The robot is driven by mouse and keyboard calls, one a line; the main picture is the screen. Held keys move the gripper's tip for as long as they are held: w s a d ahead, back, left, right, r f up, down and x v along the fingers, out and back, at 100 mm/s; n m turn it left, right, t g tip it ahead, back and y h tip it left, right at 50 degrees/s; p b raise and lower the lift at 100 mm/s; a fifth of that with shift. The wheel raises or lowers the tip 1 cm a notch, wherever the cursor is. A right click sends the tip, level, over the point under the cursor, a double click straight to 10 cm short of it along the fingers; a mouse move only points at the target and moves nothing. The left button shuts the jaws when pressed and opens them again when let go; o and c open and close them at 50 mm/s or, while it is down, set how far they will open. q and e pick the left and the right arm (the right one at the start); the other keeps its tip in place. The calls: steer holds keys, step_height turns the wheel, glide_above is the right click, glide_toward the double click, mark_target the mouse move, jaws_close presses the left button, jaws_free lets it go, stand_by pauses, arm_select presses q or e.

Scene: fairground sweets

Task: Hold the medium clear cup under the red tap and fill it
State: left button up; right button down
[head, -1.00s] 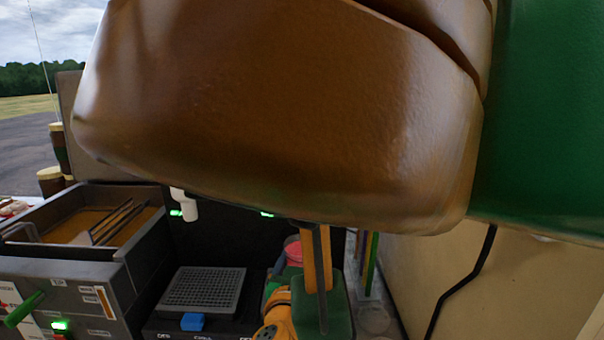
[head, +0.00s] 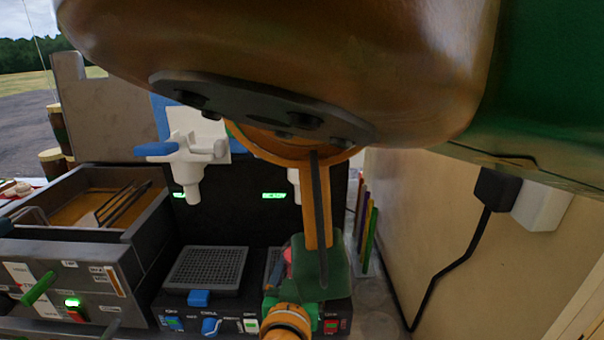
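A white tap (head: 187,170) with a blue lever (head: 157,149) is on the dark machine, left of my arm. A second white nozzle (head: 293,180) shows partly to its right; its lever is hidden behind my arm, so I cannot see its colour. My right arm fills the top and right. Its orange and green hand end (head: 298,285) hangs in front of the right drip grate (head: 272,262); its fingers cannot be made out. A small pinkish-red patch (head: 287,256) shows beside the hand. I cannot tell whether it is a cup. No clear cup can be made out. My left gripper is not in view.
A left drip grate (head: 207,268) is empty. A grey fryer-like box (head: 80,235) with a green handle (head: 37,288) stands at left. Coloured sticks (head: 367,230) stand right of the hand. A cream wall (head: 450,235) with a black cable closes off the right.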

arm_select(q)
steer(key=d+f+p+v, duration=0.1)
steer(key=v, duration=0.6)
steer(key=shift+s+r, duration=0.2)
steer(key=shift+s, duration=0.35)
